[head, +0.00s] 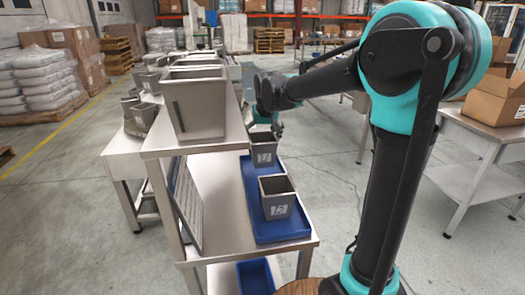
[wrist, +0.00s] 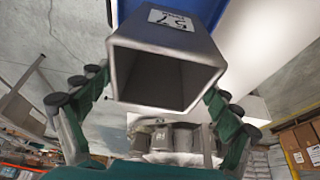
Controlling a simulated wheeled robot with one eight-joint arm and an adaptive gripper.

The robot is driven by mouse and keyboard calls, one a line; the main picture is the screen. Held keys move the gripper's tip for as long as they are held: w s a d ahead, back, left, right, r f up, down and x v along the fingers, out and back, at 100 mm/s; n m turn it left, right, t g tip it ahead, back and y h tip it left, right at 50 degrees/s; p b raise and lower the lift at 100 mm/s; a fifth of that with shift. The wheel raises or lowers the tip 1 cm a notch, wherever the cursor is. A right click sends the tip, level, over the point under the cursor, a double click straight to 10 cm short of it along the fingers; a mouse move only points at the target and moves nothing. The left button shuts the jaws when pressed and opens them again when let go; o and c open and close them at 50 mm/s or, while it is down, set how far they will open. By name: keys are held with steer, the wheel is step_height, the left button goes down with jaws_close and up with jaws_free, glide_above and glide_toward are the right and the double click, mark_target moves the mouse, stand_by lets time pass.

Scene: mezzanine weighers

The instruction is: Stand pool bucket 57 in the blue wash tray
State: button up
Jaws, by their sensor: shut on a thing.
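Pool bucket 57 is a grey tapered bucket with a white label reading 57 in the wrist view (wrist: 167,72). Its open mouth faces the wrist camera. My gripper (wrist: 165,95) is shut on it, with a finger on each side. In the head view the held bucket (head: 263,157) appears upright at the far end of the blue wash tray (head: 283,230). I cannot tell whether its base touches the tray. The blue tray also shows behind the bucket in the wrist view (wrist: 195,8). My gripper in the head view (head: 278,129) is mostly hidden behind the arm and bucket.
Another grey labelled bucket (head: 277,205) stands in the near part of the tray. A large grey bin (head: 197,110) stands on the raised shelf to the left. A lower blue tray (head: 255,277) sits beneath. A table with cartons (head: 490,150) is at right.

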mark_target(263, 150)
steer(key=shift+f, duration=2.45)
steer(key=shift+f, duration=0.1)
steer(key=o, duration=1.3)
steer(key=v, duration=1.2)
